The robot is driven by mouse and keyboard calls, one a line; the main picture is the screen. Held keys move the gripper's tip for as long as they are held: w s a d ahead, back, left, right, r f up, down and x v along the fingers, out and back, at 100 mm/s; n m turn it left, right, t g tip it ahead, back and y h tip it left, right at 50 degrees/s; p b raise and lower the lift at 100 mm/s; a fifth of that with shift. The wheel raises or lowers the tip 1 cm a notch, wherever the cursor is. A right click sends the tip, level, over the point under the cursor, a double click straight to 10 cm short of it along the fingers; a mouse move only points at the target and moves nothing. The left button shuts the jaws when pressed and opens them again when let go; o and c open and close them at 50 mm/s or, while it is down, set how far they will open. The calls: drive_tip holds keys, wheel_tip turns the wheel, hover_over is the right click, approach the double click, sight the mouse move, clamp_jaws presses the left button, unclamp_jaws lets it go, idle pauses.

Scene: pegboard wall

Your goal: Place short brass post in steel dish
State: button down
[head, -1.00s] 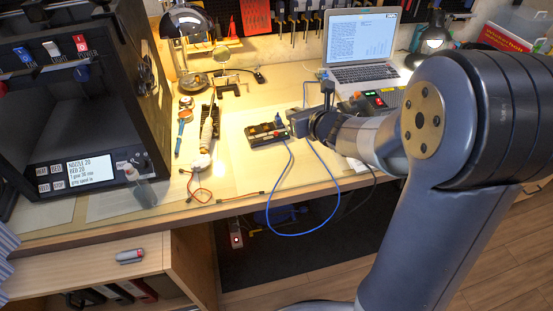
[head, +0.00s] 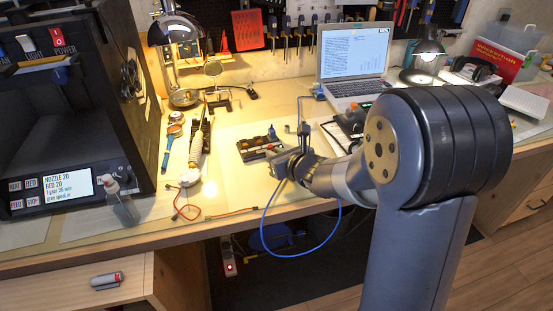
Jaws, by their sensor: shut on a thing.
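My gripper (head: 283,162) is low over the front of the workbench, at the right front corner of a small dark tray (head: 246,155). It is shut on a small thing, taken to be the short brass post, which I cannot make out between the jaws. The dark tray has several compartments or slots, and a small blue thing stands at its back right. I cannot pick out a steel dish in this view; my gripper and arm cover part of the bench.
A black machine (head: 75,110) stands at the left. A soldering iron (head: 198,150) lies left of the tray. A laptop (head: 355,65) and lamp (head: 425,60) stand behind. A blue cable (head: 265,225) loops over the front edge. Bare bench lies between iron and tray.

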drive_tip(key=shift+f, duration=0.35)
drive_tip(key=c, duration=1.7)
unclamp_jaws()
drive_tip(key=shift+r, duration=0.2)
